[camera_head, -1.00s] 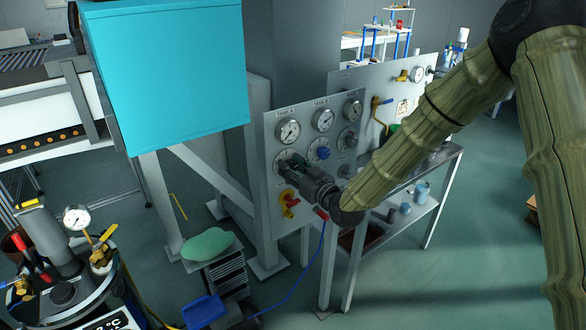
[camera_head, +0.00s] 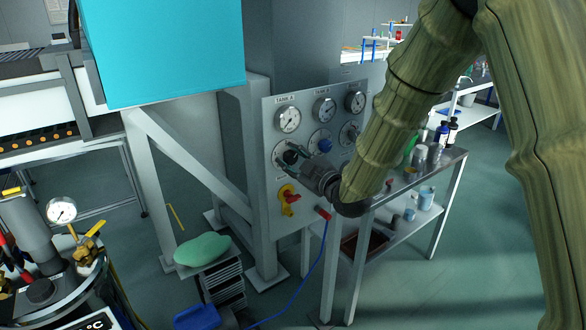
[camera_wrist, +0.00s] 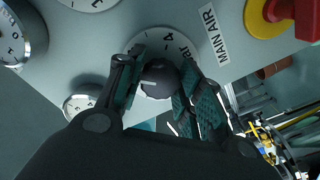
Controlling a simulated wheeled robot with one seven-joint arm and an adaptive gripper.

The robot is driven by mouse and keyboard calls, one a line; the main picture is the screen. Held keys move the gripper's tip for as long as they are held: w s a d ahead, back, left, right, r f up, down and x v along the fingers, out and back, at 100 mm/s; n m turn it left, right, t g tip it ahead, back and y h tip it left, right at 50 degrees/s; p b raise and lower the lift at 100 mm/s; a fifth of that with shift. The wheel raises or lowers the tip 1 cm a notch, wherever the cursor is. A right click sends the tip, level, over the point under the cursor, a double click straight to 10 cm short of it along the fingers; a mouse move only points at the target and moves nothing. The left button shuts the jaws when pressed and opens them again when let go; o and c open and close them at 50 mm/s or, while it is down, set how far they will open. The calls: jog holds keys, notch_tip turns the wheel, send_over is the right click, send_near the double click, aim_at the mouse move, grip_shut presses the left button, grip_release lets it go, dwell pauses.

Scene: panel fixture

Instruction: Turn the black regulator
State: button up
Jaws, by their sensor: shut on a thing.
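My gripper (camera_head: 294,160) reaches the panel from the right and is shut on the knob. In the wrist view my gripper (camera_wrist: 162,88) has its dark green ribbed pads against opposite sides of the knob. The fingers hide part of the dial.
Gauges (camera_head: 288,120) line the panel's top. A blue knob (camera_head: 324,145) is right of the regulator, and a red-and-yellow switch (camera_head: 289,197) is below it. A "MAIN AIR" label (camera_wrist: 209,34) is beside the dial. A metal bench (camera_head: 438,168) stands at right.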

jog(key=shift+n+b, duration=0.5)
jog(key=shift+n, duration=0.1)
jog(key=shift+r, duration=0.1)
jog(key=o, duration=1)
jog(key=shift+o, duration=0.2)
jog(key=v, duration=1.2)
